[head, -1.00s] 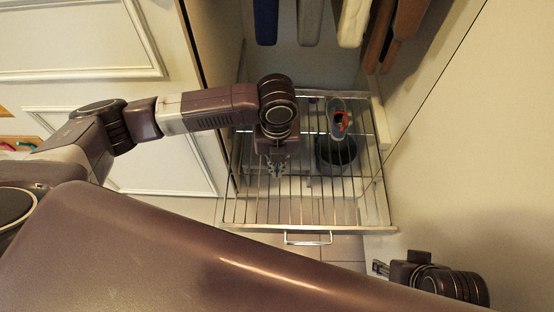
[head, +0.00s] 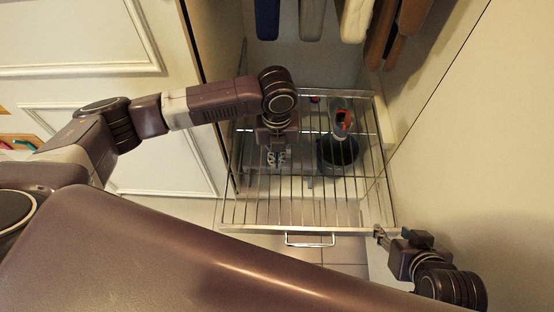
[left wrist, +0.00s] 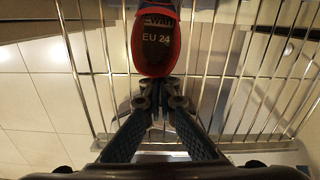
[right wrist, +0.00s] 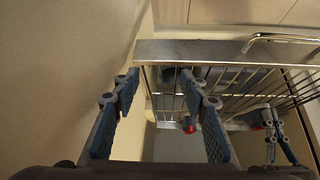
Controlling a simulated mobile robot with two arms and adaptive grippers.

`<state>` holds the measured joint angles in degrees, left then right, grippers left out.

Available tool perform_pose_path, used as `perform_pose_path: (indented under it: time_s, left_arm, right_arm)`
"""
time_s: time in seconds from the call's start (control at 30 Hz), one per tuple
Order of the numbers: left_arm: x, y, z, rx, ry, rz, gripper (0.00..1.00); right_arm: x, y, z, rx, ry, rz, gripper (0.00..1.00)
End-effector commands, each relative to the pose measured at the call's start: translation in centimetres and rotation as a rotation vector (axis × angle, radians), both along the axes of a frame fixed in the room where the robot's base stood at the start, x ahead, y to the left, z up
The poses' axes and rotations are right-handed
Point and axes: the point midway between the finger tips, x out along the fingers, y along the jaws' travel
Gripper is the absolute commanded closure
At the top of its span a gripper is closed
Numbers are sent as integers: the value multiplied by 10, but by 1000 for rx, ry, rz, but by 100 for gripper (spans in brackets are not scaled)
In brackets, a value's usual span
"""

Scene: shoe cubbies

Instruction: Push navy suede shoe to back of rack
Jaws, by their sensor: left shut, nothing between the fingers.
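A shoe with a red-lined collar and dark insole (left wrist: 157,38) lies on the wire rack (head: 308,229); my left arm mostly hides it in the head view. Its heel faces my left gripper (head: 276,160). In the left wrist view the shut, empty fingertips (left wrist: 160,92) are right at the heel, apparently touching it. That shoe also shows in the right wrist view (right wrist: 258,122), in front of the left gripper. My right gripper (head: 379,234) is open and empty near the rack's front right corner; its fingers are apart in the right wrist view (right wrist: 163,86).
A grey shoe with an orange-red opening (head: 341,122) lies further right on the rack. Hanging clothes (head: 352,18) are at the back. A silver handle (head: 309,242) is at the rack's front. Walls close both sides.

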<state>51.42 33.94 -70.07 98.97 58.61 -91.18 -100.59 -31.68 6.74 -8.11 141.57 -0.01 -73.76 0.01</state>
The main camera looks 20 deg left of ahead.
Motion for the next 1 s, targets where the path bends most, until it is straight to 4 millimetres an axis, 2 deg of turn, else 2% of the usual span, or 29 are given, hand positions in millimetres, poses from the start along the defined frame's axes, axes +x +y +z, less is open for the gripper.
perform_pose_path:
  time_s: [0.13,0.27,0.4,0.43,0.63,1.0]
  left_arm:
    - [5,1,1,0,0,1,100]
    - [17,6,3,1,0,3,100]
    - [38,14,3,2,0,5,100]
    - [43,15,3,1,-1,5,100]
    - [62,22,1,0,0,2,100]
    - [64,24,0,0,-1,1,100]
  right_arm:
    - [-8,-2,-2,-7,33,-3,60]
    - [-36,-12,-11,-33,153,-13,60]
    - [-72,-21,-17,-60,292,-24,60]
    - [-75,-22,-17,-62,304,-25,60]
    - [-75,-22,-15,-63,306,-25,60]
    - [-75,-22,-15,-63,305,-25,60]
